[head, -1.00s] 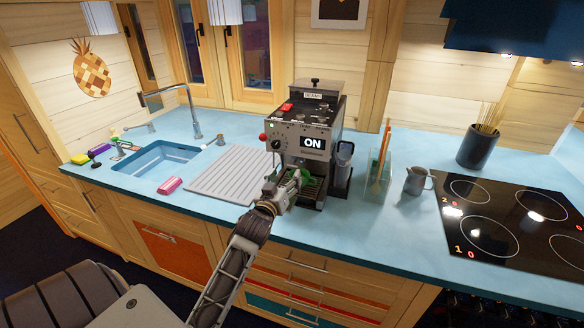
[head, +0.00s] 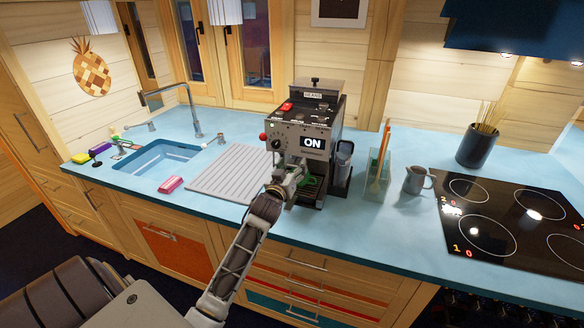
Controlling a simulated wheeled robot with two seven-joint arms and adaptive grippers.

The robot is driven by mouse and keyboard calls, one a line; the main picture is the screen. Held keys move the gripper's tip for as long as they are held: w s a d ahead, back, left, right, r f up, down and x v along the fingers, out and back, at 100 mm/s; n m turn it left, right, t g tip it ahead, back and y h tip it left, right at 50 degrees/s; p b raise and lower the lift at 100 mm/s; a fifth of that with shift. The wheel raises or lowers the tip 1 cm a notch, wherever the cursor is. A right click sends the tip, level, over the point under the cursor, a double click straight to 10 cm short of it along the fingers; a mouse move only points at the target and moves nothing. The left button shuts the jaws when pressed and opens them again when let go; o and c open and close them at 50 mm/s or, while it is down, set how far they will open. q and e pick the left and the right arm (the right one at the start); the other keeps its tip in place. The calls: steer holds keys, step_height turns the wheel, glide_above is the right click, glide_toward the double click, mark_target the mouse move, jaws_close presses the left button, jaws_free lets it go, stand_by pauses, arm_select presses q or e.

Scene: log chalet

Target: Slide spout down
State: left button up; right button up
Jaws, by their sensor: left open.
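The coffee machine (head: 318,118) stands on the blue counter, with a lit display reading ON and a red knob on its left side. My left gripper (head: 290,180) is at the front of the machine, below the display, in the spout area. A green part (head: 306,180) shows beside the fingers. The spout itself is mostly hidden by my gripper, and I cannot tell its height or whether the fingers touch it. The left gripper is open. My right gripper is not in view.
A ribbed drying board (head: 228,178) lies left of the machine, beside the sink (head: 158,160). A glass holder with utensils (head: 377,184), a metal jug (head: 417,180) and the black hob (head: 515,220) are to the right. The counter's front strip is clear.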

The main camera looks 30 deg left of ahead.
arm_select(q)
steer(key=c, duration=1.4)
steer(key=shift+f+b, duration=0.8)
steer(key=shift+f, duration=1.9)
steer(key=o, duration=1.4)
steer(key=shift+s+r, duration=0.1)
steer(key=v, duration=1.2)
